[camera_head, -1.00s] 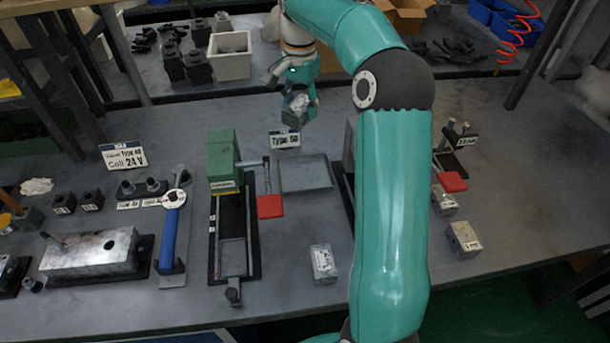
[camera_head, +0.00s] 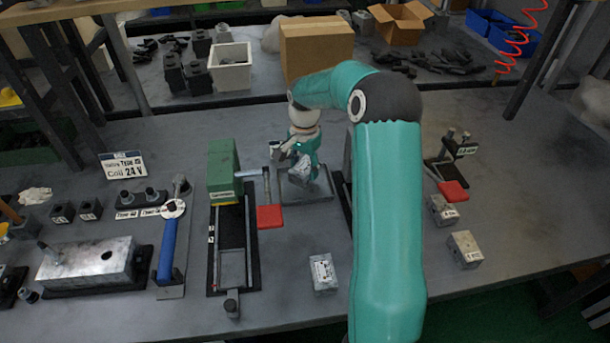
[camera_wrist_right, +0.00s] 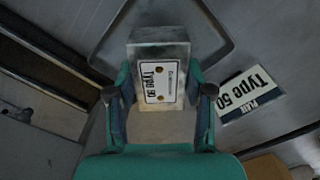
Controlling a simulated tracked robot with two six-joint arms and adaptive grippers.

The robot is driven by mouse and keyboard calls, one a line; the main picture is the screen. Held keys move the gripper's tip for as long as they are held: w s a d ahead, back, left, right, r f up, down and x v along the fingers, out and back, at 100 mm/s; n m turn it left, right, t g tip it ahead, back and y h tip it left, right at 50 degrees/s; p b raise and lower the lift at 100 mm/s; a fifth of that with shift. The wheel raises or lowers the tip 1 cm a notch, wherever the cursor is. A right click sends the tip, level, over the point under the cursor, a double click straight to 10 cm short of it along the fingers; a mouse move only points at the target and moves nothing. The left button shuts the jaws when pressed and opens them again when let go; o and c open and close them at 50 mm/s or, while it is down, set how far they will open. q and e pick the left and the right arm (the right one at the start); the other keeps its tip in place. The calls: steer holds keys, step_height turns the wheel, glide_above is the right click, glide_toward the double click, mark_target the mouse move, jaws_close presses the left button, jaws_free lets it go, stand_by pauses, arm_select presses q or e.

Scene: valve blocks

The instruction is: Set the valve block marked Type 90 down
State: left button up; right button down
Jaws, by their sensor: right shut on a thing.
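My right gripper (camera_head: 303,177) is over the grey tray (camera_head: 318,197) in the middle of the table. It is shut on a metal valve block (camera_head: 303,165). In the right wrist view the block (camera_wrist_right: 160,52) sits between the two teal fingers; its white label reads Type and a number that looks like 90. The tray's raised rim (camera_wrist_right: 107,40) shows around and behind the block. I cannot tell whether the block touches the tray floor. My left gripper is not in view.
A plate sign reading Type 50 (camera_wrist_right: 250,94) lies beside the tray. A green-topped fixture (camera_head: 224,170) with a red pad (camera_head: 269,216) stands to the left. Other blocks lie in front (camera_head: 323,272) and at the right (camera_head: 464,248). A cardboard box (camera_head: 316,48) is behind.

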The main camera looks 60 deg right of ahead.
mark_target(304, 176)
steer(key=shift+f, duration=1.75)
steer(key=shift+f, duration=0.1)
steer(key=shift+c, duration=2.2)
jaws_free()
step_height(304, 176, up, 12)
steer(key=shift+r, duration=0.1)
